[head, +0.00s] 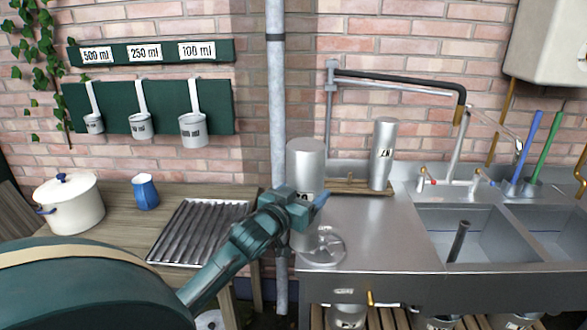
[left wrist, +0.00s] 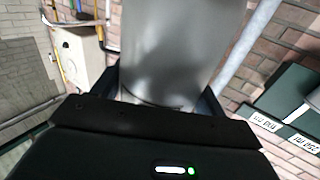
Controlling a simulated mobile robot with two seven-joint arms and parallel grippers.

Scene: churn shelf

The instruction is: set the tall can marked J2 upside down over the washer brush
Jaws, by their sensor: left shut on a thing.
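My left gripper (head: 303,205) is shut around a tall plain metal can (head: 306,160), held over the left end of the steel sink top. The can also fills the middle of the left wrist view (left wrist: 182,45), between the two fingers. Its upper end in the head view looks smooth and closed; its marking is not readable. A dark upright post (head: 459,241) in the left sink basin looks like the washer brush, though I cannot be sure. My right gripper is not in view.
Another tall can (head: 383,155) with a mark stands on a wooden rack (head: 345,187) at the back. A spoked metal disc (head: 322,246) sits below the held can. A tap (head: 452,170) rises behind the basins. Steel top right of the disc is clear.

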